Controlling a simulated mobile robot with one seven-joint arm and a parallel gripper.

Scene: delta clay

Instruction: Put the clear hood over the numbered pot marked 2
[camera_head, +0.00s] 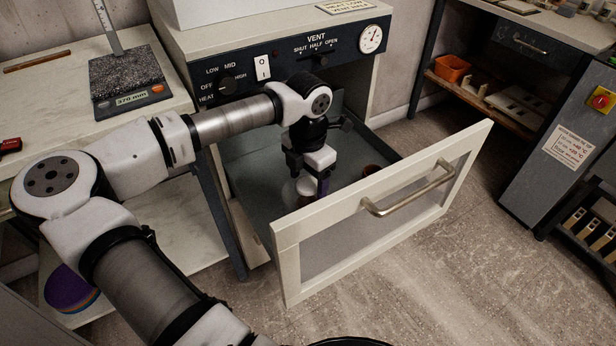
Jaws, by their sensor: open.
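My gripper (309,180) points down into the open drawer (252,165) under the vent panel. It is open, low over the drawer floor. A small pale, see-through thing (306,187), perhaps the clear hood, shows right at its fingertips, with a dark reddish pot (304,200) low at the same spot. I cannot tell whether the hood is over this pot or beside it. A purple-blue patch touches the right fingertip in the picture. Another dark red pot (371,170) stands to the right, partly hidden by the drawer front. No number is legible on either pot.
The drawer's windowed front (385,215) with its bar handle (408,194) stands close to the right of my gripper. The oven control panel (300,62) is behind. A scale (128,80) sits on the left bench.

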